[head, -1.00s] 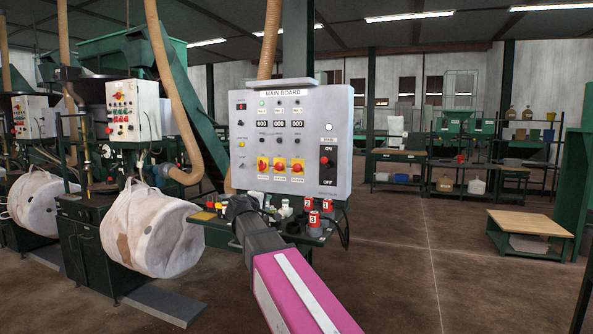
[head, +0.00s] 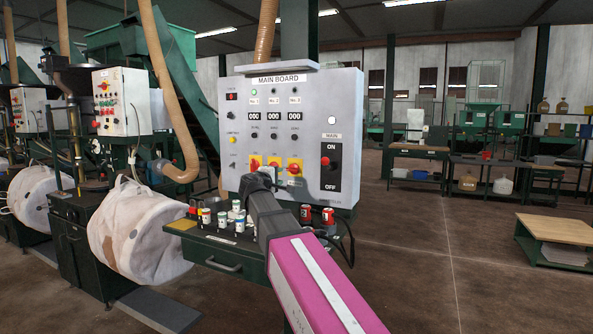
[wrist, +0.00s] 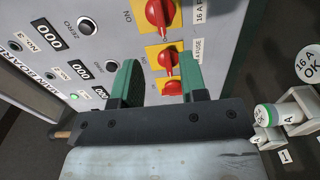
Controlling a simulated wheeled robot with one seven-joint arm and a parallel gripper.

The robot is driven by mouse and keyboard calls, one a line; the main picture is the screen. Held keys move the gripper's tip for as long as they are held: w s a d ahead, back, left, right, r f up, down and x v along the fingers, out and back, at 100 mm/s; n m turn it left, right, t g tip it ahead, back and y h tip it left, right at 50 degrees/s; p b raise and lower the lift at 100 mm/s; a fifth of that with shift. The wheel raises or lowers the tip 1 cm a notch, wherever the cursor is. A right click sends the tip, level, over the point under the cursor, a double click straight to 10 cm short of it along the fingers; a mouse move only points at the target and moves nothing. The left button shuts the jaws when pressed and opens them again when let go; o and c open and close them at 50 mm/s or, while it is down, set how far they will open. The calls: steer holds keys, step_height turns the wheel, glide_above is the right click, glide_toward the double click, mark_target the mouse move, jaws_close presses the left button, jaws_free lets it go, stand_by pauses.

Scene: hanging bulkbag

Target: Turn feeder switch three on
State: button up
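The grey main board (head: 232,185) hangs upright ahead and carries a row of red rotary switches on yellow plates. Switch three (head: 294,169) is the right one of the row in the head view; in the wrist view it (wrist: 159,12) is at the top. Switch two (wrist: 167,61) and switch one (wrist: 172,88) show below it there, between the fingers. My gripper (wrist: 161,62) is open and empty, with its green fingers apart in front of the board. In the head view it overlaps the board's lower edge and partly hides the middle switch.
The main ON/OFF switch (head: 326,164) is to the right on the board. A bench with a drawer (head: 225,264) holds several small fuses and red plugs (head: 327,216) below the board. White bags (head: 140,235) hang at left.

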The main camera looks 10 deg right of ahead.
mark_target(291, 170)
steer(key=x, duration=1.1)
jaws_close()
